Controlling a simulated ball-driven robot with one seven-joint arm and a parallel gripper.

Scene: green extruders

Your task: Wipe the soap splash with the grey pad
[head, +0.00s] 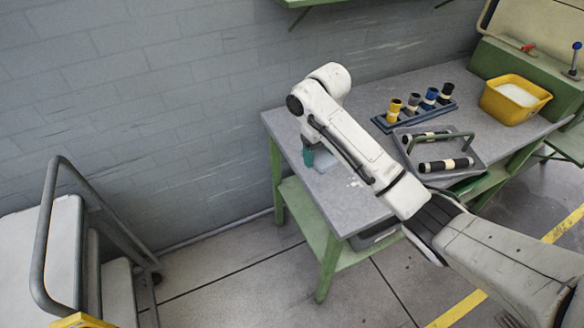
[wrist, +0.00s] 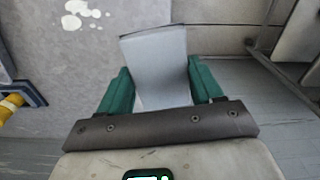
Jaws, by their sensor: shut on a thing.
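My gripper (head: 310,157) is low over the left end of the grey table (head: 290,130). In the wrist view, its two teal fingers (wrist: 158,88) are shut on the grey pad (wrist: 155,50), a light grey flat block that reaches out ahead of them. In the head view the pad (head: 325,160) shows only in part, behind and beside my arm. I cannot tell whether it touches the tabletop. The soap splash is several white blobs (wrist: 82,12) on the table, apart from the pad, to its upper left in the wrist view. Part of the splash (head: 356,182) shows beside my forearm.
A dark blue rack (head: 415,116) holds several coloured cylinders. A grey tray (head: 440,165) with a green handle carries two dark cylinders. A yellow tub (head: 513,100) with white contents stands at the far right. The wall runs along the back. A trolley (head: 60,230) stands left on the floor.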

